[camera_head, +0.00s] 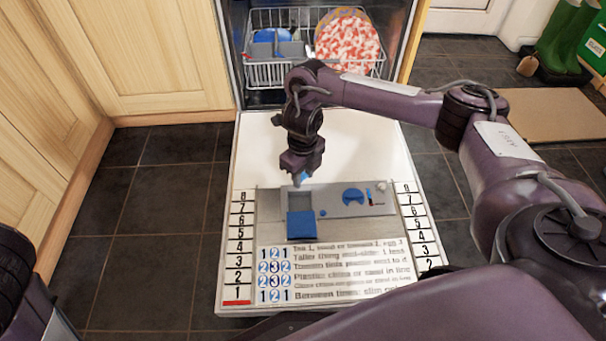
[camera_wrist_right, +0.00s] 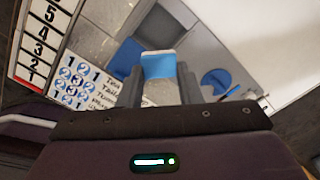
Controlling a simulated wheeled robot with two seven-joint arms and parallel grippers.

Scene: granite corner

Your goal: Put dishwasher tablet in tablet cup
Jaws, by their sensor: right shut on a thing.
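My right gripper (camera_head: 301,171) is shut on a small dishwasher tablet (camera_wrist_right: 158,66), blue with a pale top edge. The tablet sits between the two grey fingers in the right wrist view. The tablet cup (camera_head: 297,200) is a square grey recess in the dispenser panel on the open dishwasher door. Its blue lid (camera_head: 301,225) lies open on the near side. The gripper is above the far part of the cup, pointing down; the tablet appears clear of the panel. In the wrist view the cup (camera_wrist_right: 158,27) shows partly behind the tablet. My left gripper is out of view.
The panel also has a blue round cap (camera_head: 353,195). The door (camera_head: 345,150) bears number strips and printed text. Beyond it, a wire rack (camera_head: 275,75) holds a red-and-white plate (camera_head: 348,42) and blue items. Wooden cabinets (camera_head: 140,55) stand left.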

